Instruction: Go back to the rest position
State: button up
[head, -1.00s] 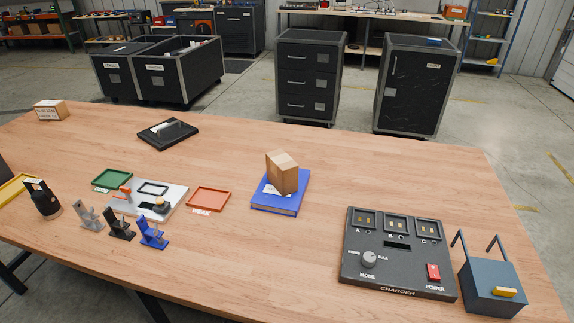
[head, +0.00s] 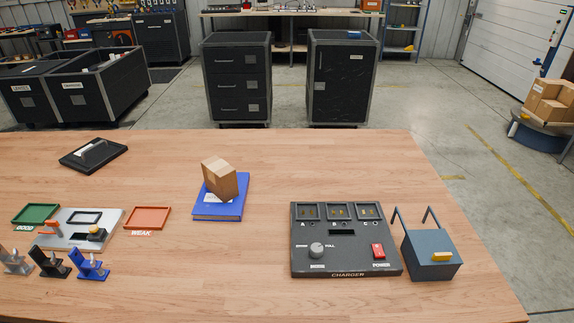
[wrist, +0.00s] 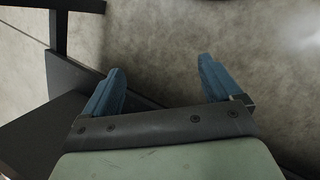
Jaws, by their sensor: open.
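My gripper (wrist: 163,88) shows in the wrist view with its two blue fingers spread apart and nothing between them. Below it is grey concrete floor, with a dark frame part at the left. My gripper is not in the head view. In the head view the wooden table (head: 270,165) carries the charger (head: 345,262), a blue-grey box with two upright handles (head: 432,258), and a blue book (head: 222,210) with a tilted cardboard box (head: 219,178) on it.
A green tray (head: 36,214), a red tray (head: 148,217), a light plate (head: 111,219) and small stands, one of them blue (head: 88,267), are at the left. Dark cabinets (head: 238,80) stand beyond the table.

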jog(key=s+d+r+m+g+y, duration=0.2)
jog(key=s+d+m, duration=0.1)
jog(key=s, duration=0.3)
jog(key=s+d+r+m+g+y, duration=0.1)
jog(key=s+d+r+m+g, duration=0.1)
jog(key=s, duration=0.4)
jog(key=shift+s+d+r+m+g+y, duration=0.15)
jog(key=shift+d+m+g+y, duration=0.35)
jog(key=shift+d, duration=0.6)
